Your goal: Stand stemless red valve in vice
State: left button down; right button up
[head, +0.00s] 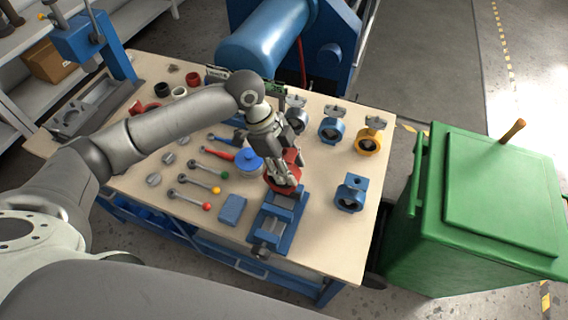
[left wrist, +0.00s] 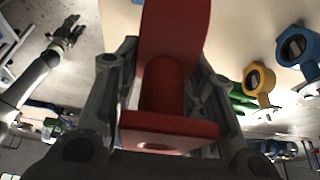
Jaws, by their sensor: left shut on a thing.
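The red valve (head: 290,160) is between the fingers of my left gripper (head: 284,176), which is shut on it. The left wrist view shows the valve's neck and square flange (left wrist: 170,130) close to the camera, with the ring-like body beyond; no stem shows. The blue vice (head: 269,234) stands at the table's front edge, and the gripper with the valve is over its far end. The fingers hide where valve and vice meet, so I cannot tell whether they touch. My right gripper (left wrist: 68,32) shows small at the left of the left wrist view, apparently open and empty.
A blue valve (head: 350,193) stands right of the vice, with a yellow valve (head: 368,143) behind. A blue block (head: 232,209), a blue round part (head: 249,163) and several levers (head: 190,198) lie left. A green bin (head: 480,205) stands beyond the table's right edge.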

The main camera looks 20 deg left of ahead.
aim_at(287, 185)
pick_arm(q)
jog(key=shift+f, duration=0.2)
jog(key=shift+s+f+b, duration=0.1)
jog(key=shift+f+b, duration=0.1)
jog(key=shift+b, duration=0.2)
jog(key=shift+f+b, duration=1.2)
jog(key=shift+b, duration=0.05)
jog(key=shift+f+b, duration=1.1)
jog(key=shift+b, duration=0.1)
jog(key=shift+f, duration=0.5)
jog(key=shift+f+b, duration=0.6)
jog(key=shift+f, duration=1.35)
pick_arm(e)
notch_tip(287, 185, down, 8)
jog(key=shift+w+r, duration=0.2)
jog(key=shift+w, duration=0.1)
